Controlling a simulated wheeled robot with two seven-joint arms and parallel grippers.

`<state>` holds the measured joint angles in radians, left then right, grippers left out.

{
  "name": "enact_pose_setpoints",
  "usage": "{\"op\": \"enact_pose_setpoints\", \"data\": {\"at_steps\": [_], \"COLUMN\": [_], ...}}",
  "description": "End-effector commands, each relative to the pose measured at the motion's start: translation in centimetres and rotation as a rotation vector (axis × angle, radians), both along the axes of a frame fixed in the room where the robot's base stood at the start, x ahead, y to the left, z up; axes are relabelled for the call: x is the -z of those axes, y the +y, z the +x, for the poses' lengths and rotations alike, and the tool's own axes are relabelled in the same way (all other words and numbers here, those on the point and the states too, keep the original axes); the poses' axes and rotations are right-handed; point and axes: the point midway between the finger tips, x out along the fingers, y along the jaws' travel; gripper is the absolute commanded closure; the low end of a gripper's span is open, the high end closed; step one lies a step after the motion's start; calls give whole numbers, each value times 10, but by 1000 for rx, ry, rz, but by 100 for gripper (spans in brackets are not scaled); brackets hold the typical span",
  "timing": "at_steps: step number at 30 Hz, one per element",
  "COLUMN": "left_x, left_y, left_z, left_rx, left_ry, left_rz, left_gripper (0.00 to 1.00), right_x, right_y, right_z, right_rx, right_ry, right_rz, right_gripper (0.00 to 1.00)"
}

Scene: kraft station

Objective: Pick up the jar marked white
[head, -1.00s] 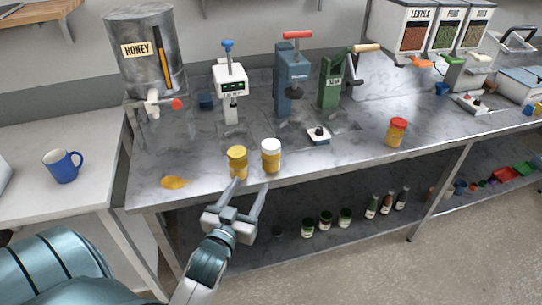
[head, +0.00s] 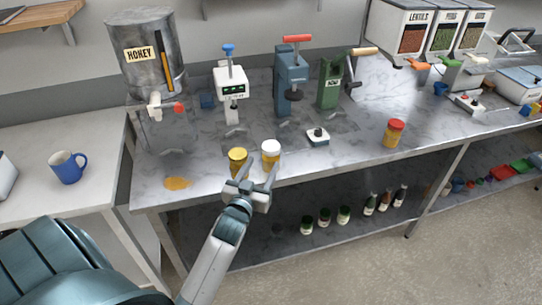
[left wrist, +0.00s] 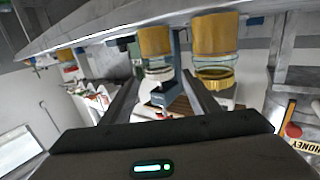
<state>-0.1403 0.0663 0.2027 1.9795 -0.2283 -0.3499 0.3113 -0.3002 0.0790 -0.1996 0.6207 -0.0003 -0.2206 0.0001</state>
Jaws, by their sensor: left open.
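The jar with the white lid (head: 270,154) stands upright near the front edge of the steel counter, with amber contents. It shows upside down in the left wrist view (left wrist: 155,42). A similar jar with a yellow lid (head: 237,160) stands close to its left. My left gripper (head: 257,176) is open in front of the two jars, with its fingers pointing at the counter edge. In the left wrist view, the white-lidded jar appears in the gap between the fingers, and the yellow-lidded one lies beyond the right finger. I see no contact. No lettering is readable on the jars. My right gripper is not in view.
A jar with a red lid (head: 394,133) stands farther right. A yellow spill (head: 177,183) lies at left. Bottles stand on the lower shelf.

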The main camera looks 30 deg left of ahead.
Motion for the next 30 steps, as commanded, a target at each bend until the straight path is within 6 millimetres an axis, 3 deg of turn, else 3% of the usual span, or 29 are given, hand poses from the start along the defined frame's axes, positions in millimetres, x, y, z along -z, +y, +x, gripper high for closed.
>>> {"op": "enact_pose_setpoints", "data": {"at_steps": [6, 20, 30], "left_x": [1, -2, -7], "left_y": [5, 6, 14], "left_z": [17, 22, 58], "left_rx": [0, 0, 0], "left_ry": [1, 0, 0], "left_rz": [-1, 0, -1], "left_gripper": [45, 45, 45], "right_x": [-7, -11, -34], "right_y": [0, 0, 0], "right_z": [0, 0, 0], "right_rx": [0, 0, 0], "right_ry": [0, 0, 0], "right_rz": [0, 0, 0], "right_gripper": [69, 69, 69]}}
